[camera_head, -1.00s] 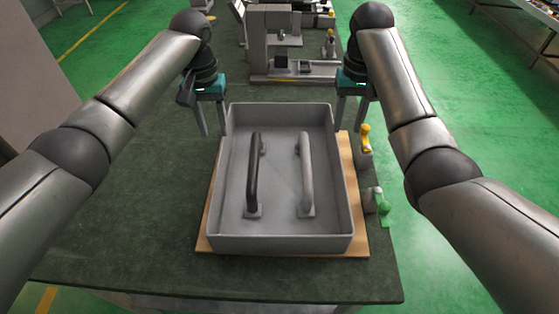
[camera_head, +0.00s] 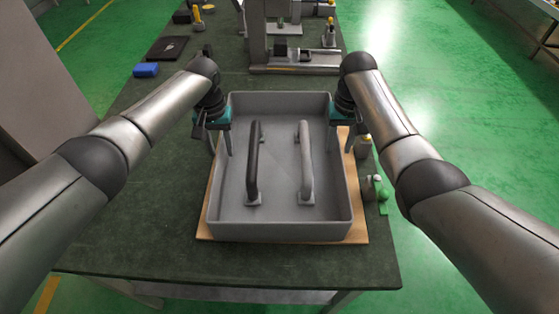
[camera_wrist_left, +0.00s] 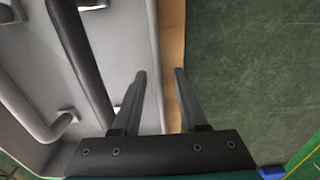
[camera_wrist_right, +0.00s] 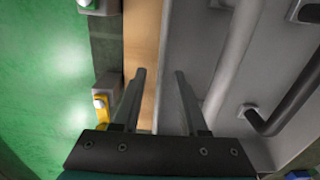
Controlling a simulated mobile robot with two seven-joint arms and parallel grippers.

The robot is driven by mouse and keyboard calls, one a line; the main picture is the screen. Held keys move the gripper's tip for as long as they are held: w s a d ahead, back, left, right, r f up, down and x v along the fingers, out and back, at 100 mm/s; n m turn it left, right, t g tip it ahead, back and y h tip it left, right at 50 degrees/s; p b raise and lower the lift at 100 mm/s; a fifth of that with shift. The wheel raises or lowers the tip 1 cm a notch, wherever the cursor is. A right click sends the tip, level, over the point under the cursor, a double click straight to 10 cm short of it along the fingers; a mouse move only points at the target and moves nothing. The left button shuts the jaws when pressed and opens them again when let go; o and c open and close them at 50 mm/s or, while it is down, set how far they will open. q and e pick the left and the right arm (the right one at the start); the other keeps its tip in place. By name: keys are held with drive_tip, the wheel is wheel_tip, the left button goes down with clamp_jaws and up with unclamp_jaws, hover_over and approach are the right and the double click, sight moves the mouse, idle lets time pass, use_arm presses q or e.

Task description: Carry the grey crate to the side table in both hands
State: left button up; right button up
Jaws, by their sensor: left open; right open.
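The grey crate (camera_head: 280,235) is an open, shallow box on a thin wooden board (camera_head: 360,210) on the dark green table. Inside it are a dark bow handle (camera_head: 253,165) and a light grey bow handle (camera_head: 305,165). My left gripper (camera_head: 220,152) is open at the crate's left wall; in the left wrist view its fingers (camera_wrist_left: 160,72) stand either side of that wall. My right gripper (camera_head: 341,148) is open at the right wall, its fingers (camera_wrist_right: 159,72) likewise either side. I cannot tell whether any finger touches the crate. The side table cannot be identified for certain.
A green-and-grey part (camera_head: 378,188) stands close right of the board, with a yellow-topped one (camera_wrist_right: 102,108) farther along. A grey machine (camera_head: 290,58) stands behind the crate. A blue block (camera_head: 146,70) lies back left. A table edge (camera_head: 545,35) shows at upper right across green floor.

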sight(226, 166)
use_arm(q)
drive_tip(key=shift+f, duration=2.15)
use_arm(e)
drive_tip(key=shift+f, duration=2.15)
use_arm(q)
clamp_jaws()
use_arm(e)
clamp_jaws()
use_arm(q)
drive_tip(key=shift+w+r, duration=0.1)
drive_tip(key=shift+r, duration=0.1)
use_arm(e)
drive_tip(key=shift+w+r, duration=0.1)
drive_tip(key=shift+r, duration=0.1)
